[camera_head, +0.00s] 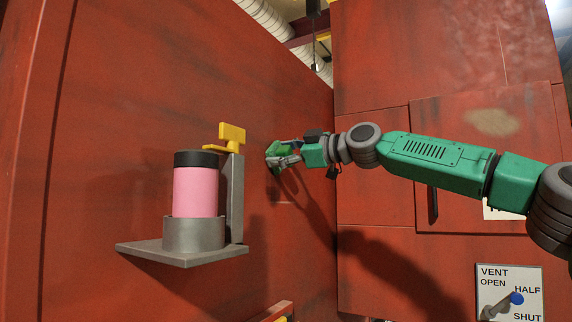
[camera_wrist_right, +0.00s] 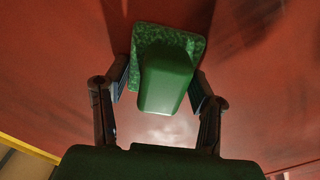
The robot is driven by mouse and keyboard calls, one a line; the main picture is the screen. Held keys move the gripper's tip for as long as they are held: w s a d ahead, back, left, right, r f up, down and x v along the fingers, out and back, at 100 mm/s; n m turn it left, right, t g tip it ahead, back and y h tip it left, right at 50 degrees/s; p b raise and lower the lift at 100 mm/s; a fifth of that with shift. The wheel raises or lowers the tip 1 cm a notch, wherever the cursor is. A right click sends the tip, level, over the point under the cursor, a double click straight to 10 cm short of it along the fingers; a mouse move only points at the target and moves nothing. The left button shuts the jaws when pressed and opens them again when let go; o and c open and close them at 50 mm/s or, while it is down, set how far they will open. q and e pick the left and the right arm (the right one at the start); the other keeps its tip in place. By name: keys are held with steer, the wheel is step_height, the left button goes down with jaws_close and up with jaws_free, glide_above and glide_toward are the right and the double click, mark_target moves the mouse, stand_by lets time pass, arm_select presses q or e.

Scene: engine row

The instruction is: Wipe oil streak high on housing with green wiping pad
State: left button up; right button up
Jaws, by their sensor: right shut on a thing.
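My right gripper (camera_head: 284,158) is shut on the green wiping pad (camera_head: 274,151), at the red housing wall (camera_head: 130,90) right of the yellow clip. In the right wrist view the pad's smooth green grip block (camera_wrist_right: 166,78) sits between the two fingers of the gripper (camera_wrist_right: 160,86). Its speckled green face (camera_wrist_right: 150,32) lies flat toward the red wall; I cannot tell whether it touches. A dark smear (camera_wrist_right: 255,22) shows on the wall at the upper right there; I cannot tell whether it is the oil streak or shadow. My left gripper is out of view.
A grey bracket shelf (camera_head: 185,256) juts from the wall, holding a pink canister (camera_head: 195,192) with a black top, beside a yellow clip (camera_head: 231,134). A vent plate (camera_head: 528,274) with a blue-knobbed lever is at the lower right. A pale patch (camera_head: 492,122) marks the right panel.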

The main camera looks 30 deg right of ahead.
steer(key=shift+s+a+f+b, duration=0.1)
steer(key=shift+s+a+b, duration=0.25)
steer(key=shift+a, duration=0.15)
steer(key=shift+s+a+f+b, duration=0.1)
steer(key=shift+s+a+b, duration=0.15)
steer(key=shift+a+b, duration=0.15)
steer(key=shift+s+a+r+b, duration=0.1)
steer(key=shift+s+a+b, duration=0.4)
steer(key=shift+a, duration=0.4)
steer(key=shift+s+r, duration=0.1)
steer(key=shift+s, duration=0.05)
steer(key=shift+s+d, duration=0.1)
steer(key=shift+s+d, duration=0.15)
steer(key=shift+s, duration=0.15)
steer(key=b, duration=0.3)
glide_toward(263, 151)
steer(key=shift+a+r, duration=0.15)
steer(key=shift+a, duration=0.15)
